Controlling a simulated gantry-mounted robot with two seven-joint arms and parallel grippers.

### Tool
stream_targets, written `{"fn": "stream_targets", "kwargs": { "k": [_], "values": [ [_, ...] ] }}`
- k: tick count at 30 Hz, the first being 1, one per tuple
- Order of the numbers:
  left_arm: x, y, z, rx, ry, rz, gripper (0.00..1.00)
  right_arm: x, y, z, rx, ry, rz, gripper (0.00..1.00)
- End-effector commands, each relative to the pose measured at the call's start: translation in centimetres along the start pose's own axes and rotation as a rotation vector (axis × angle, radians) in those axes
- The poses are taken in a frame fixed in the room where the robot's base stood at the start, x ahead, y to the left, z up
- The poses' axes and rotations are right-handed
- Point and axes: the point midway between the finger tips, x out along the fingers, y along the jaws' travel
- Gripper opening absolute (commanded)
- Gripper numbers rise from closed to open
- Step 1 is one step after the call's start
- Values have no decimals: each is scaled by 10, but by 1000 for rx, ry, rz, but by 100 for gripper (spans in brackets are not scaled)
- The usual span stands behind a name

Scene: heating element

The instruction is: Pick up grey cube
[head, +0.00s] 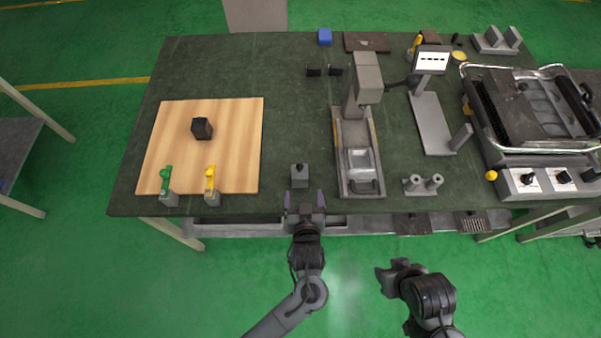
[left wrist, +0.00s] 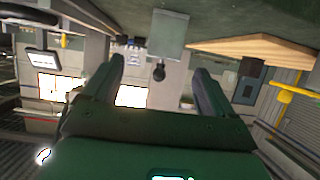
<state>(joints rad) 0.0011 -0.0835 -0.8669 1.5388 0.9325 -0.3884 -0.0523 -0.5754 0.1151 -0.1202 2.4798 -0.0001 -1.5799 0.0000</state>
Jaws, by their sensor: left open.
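A small grey cube (head: 299,178) with a dark knob on it sits near the front edge of the dark green table (head: 290,120). My left gripper (head: 304,200) is open at the table's front edge, just on the near side of the cube. In the left wrist view the grey cube (left wrist: 170,35) and its dark knob appear beyond the gap between the open fingers (left wrist: 160,80), with nothing between them. My right gripper (head: 388,275) is off the table at the lower right, and its finger state is unclear.
A wooden board (head: 235,140) with a black block (head: 202,128) and green and yellow clamps lies left. A grey press-like device (head: 366,80) stands close right of the cube. A large metal machine (head: 530,110) fills the right end.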

Motion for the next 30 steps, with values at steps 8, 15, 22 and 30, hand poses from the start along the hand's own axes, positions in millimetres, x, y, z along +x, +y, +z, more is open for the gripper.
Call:
{"fn": "stream_targets", "kwargs": {
  "k": [8,15,22,30],
  "values": [
    [36,1,-4,10,23,-9,86,7,0,4,0,-4,0,42],
    [53,0,-5,9,21,-7,86,9,0,5,-5,-6,3,42],
    [74,-5,-6,11,20,-8,86,13,1,7,-9,-7,6,42],
    [102,-7,-7,9,19,-7,86,18,1,9,-7,-7,5,42]
  ]
}}
